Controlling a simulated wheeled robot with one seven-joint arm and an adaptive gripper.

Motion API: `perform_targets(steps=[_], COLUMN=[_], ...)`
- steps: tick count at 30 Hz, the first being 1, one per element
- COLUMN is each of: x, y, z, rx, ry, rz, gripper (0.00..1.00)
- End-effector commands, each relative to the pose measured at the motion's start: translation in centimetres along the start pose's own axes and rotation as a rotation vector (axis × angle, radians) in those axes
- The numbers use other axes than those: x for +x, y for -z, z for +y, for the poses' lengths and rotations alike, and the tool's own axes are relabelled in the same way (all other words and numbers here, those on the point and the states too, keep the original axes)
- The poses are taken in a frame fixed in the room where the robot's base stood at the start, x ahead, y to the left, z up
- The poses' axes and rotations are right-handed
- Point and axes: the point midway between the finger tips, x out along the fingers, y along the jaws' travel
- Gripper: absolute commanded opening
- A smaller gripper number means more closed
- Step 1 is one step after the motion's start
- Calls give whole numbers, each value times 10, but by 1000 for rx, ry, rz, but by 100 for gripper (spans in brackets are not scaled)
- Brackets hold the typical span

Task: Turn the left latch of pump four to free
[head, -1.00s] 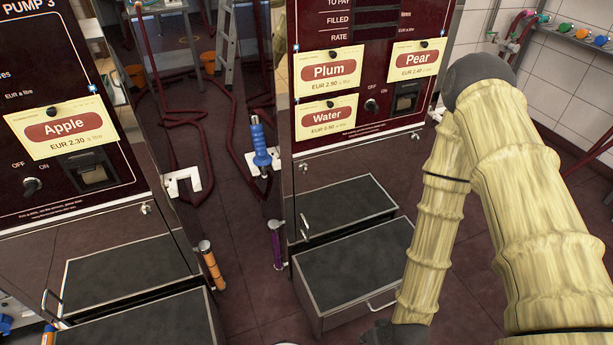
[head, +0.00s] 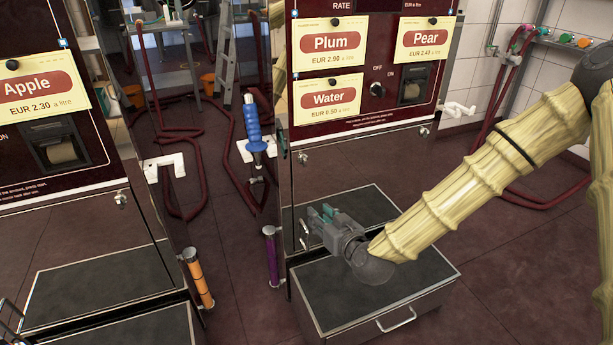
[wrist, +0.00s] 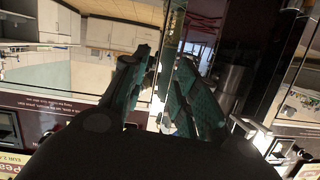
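The pump with the Plum, Pear and Water cards (head: 345,103) stands right of centre in the head view; its number is out of frame. Its left latch (head: 302,158) is a small metal piece at the left of the lower panel, below the Water card. A similar right latch (head: 424,131) sits at the panel's upper right. The latch's exact turn is too small to tell. My gripper (head: 318,215) is in front of the lower panel, below the left latch and apart from it. Its teal fingers (wrist: 160,85) are spread and empty in the wrist view.
A grey-topped step box (head: 375,290) with a handle stands on the floor under my gripper. A blue nozzle (head: 253,125) hangs left of the pump, above a purple-banded post (head: 271,255). The Apple pump (head: 75,165) stands at the left. Floor (head: 235,305) shows between the pumps.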

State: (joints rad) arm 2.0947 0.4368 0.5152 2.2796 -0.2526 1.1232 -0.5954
Motion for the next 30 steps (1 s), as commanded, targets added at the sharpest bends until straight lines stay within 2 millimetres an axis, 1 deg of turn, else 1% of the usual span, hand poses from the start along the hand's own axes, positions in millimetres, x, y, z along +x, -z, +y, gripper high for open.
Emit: perform_targets(steps=[1,3,6,9,12,16,19,30], x=[8,14,17,18,19,24,33,90], y=[9,30,57,75,86,93,94,109], z=[4,7,10,12,13,14,14,16], rx=[-13,-33,-57,-72,-81,-85,-85,-85], ry=[-7,-15,-25,-35,-41,-43,-43,-42], rz=[54,117,192,241,269,281,279,278], gripper=[29,29,29,29,29,29,29,29])
